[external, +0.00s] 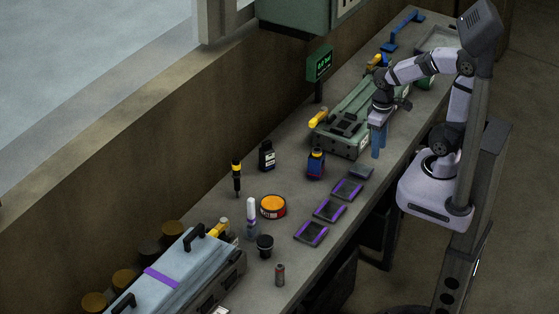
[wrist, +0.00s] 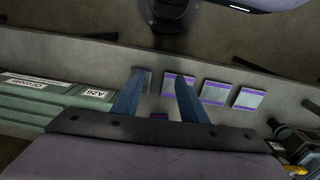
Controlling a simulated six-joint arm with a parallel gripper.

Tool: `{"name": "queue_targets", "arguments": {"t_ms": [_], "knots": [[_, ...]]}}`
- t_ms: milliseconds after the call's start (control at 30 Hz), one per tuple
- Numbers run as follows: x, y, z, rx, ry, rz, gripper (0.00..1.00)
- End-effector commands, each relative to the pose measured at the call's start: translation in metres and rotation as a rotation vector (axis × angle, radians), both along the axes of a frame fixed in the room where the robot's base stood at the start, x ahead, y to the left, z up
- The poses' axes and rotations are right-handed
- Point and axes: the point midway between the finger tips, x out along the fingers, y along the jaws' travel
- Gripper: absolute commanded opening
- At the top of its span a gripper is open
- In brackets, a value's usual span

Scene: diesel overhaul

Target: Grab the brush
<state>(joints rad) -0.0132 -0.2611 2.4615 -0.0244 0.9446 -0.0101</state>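I cannot make out for certain which thing is the brush. An upright slim tool with a yellow band and dark ends (external: 236,175) stands at the back of the bench in the external view. A yellow-handled thing (external: 318,118) lies at the near end of the green machine. My gripper (external: 378,148) points down over the bench, just right of the green machine (external: 352,122). In the wrist view my gripper (wrist: 159,80) shows two blue fingers spread apart with nothing held between them.
Purple-edged dark pads (external: 330,210) lie along the front edge. A blue bottle (external: 316,164), a black bottle (external: 267,156), an orange tin (external: 272,207) and a white-capped bottle (external: 251,216) stand mid-bench. A pale blue case (external: 165,275) is at the near left.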

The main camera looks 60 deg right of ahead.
Motion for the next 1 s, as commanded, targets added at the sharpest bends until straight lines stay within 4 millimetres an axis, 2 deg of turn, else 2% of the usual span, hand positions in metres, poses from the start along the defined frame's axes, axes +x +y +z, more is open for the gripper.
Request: {"name": "queue_targets", "arguments": {"t_ms": [233,367,467,567,633,767,867,900,967,1000], "knots": [[0.011,-0.01,-0.012,-0.147,0.077,0.27,0.39],[0.026,-0.015,-0.016,-0.258,0.119,0.461,0.39],[0.045,-0.017,-0.018,-0.374,0.158,0.652,0.39],[0.077,-0.012,-0.019,-0.533,0.2,0.895,0.39],[0.106,0.001,-0.018,-0.671,0.223,1.086,0.39],[0.161,0.046,-0.013,-0.951,0.248,1.424,0.39],[0.198,0.102,-0.008,-1.188,0.243,1.66,0.39],[0.209,0.129,-0.006,-1.289,0.234,1.747,0.39],[0.221,0.173,-0.004,-1.439,0.214,1.861,0.39],[0.225,0.202,-0.003,-1.536,0.195,1.928,0.39]]}}
